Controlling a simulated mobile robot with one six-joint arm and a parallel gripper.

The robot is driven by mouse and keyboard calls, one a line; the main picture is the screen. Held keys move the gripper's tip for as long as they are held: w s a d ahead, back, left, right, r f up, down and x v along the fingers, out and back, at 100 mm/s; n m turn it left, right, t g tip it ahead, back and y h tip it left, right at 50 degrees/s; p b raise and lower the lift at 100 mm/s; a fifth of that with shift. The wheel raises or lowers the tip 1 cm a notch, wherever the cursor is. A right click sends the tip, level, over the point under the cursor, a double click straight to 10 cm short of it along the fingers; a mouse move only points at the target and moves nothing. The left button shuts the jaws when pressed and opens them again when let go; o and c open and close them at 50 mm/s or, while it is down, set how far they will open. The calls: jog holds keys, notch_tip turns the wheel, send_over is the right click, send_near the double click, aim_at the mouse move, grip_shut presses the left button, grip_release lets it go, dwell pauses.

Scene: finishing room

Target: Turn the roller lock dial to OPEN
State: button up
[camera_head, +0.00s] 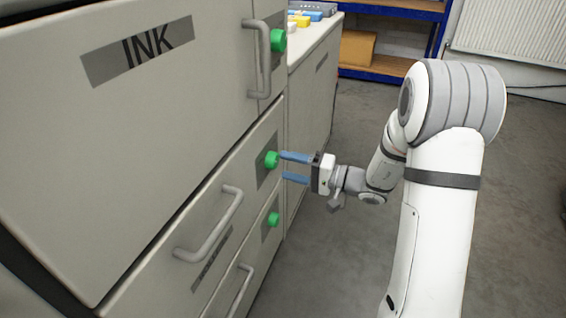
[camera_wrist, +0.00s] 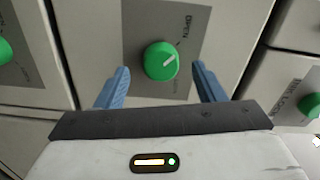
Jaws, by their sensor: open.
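A green round dial (camera_head: 271,160) sits on a grey plate on the middle drawer front. A second printed word below right is too blurred to read. My gripper (camera_head: 283,166) is open in front of this dial, its blue fingers pointing at the cabinet. In the wrist view, the fingers lie on either side of the dial with gaps, not visibly touching it. The drawer's label is unreadable, so I cannot confirm its name.
Another green dial (camera_head: 278,41) is above on the door marked INK, beside a vertical handle (camera_head: 262,60). A third green dial (camera_head: 273,218) is below. A drawer handle (camera_head: 212,226) sticks out left of my gripper. The floor (camera_head: 340,255) at right is clear.

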jog(key=p+v, duration=0.1)
jog(key=v, duration=0.4)
jog(key=shift+a, duration=0.1)
